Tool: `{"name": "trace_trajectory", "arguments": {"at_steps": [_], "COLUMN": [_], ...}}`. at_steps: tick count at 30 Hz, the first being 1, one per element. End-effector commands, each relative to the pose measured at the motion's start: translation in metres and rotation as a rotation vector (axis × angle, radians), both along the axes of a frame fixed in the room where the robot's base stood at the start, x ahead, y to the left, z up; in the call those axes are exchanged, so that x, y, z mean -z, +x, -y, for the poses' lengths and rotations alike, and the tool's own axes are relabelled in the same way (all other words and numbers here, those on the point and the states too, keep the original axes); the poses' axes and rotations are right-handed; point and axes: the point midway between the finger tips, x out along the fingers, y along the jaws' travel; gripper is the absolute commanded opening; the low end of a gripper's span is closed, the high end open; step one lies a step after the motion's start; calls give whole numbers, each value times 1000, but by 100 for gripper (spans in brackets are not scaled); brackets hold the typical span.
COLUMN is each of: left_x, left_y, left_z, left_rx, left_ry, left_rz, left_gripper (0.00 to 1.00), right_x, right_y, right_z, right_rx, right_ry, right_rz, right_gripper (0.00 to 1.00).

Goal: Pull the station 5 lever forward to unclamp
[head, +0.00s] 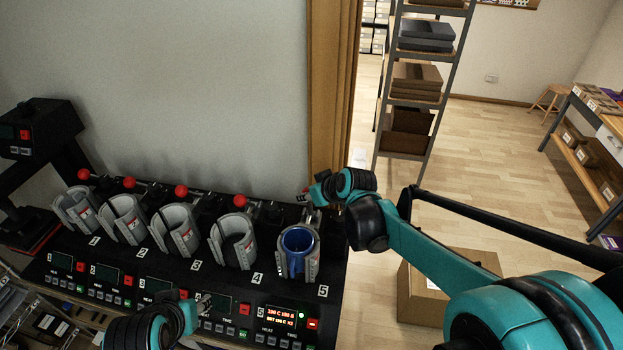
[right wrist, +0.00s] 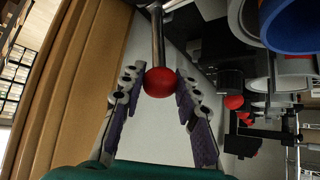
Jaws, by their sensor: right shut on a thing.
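Station 5's lever, a metal rod with a red ball knob (right wrist: 159,82), stands between the fingers of my right gripper (right wrist: 155,90) in the right wrist view. The gripper is shut on the knob, with a finger pad on each side. In the head view, my right gripper (head: 308,196) is behind station 5 and mostly hides this lever. The blue mug (head: 297,240) sits in the grey clamp (head: 311,264) of station 5; its rim also shows in the right wrist view (right wrist: 290,28). My left gripper (head: 190,308) is low over the front panel; its fingers are unclear.
Stations 1 to 4 have empty grey clamps, such as station 4's (head: 233,242), and red-knobbed levers (head: 240,201) behind. Station 5's display (head: 281,314) is lit. A wooden post (head: 330,100) stands close behind my right gripper. A cardboard box (head: 420,292) is on the floor.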

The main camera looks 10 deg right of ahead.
Motion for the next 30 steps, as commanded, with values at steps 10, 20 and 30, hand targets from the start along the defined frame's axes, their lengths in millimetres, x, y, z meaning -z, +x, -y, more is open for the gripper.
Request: {"name": "trace_trajectory", "arguments": {"at_steps": [10,20,30], "left_x": [0,3,4], "left_y": [0,0,0], "left_z": [0,0,0], "left_rx": [0,0,0], "left_ry": [0,0,0], "left_rz": [0,0,0], "left_gripper": [40,40,40], "right_x": [0,6,7], "right_y": [-2,-15,-21], "right_z": [-1,-7,-9], "right_rx": [-1,-1,-1], "right_ry": [1,-1,-1], "right_rz": [0,0,0], "right_gripper": [17,16,16]}}
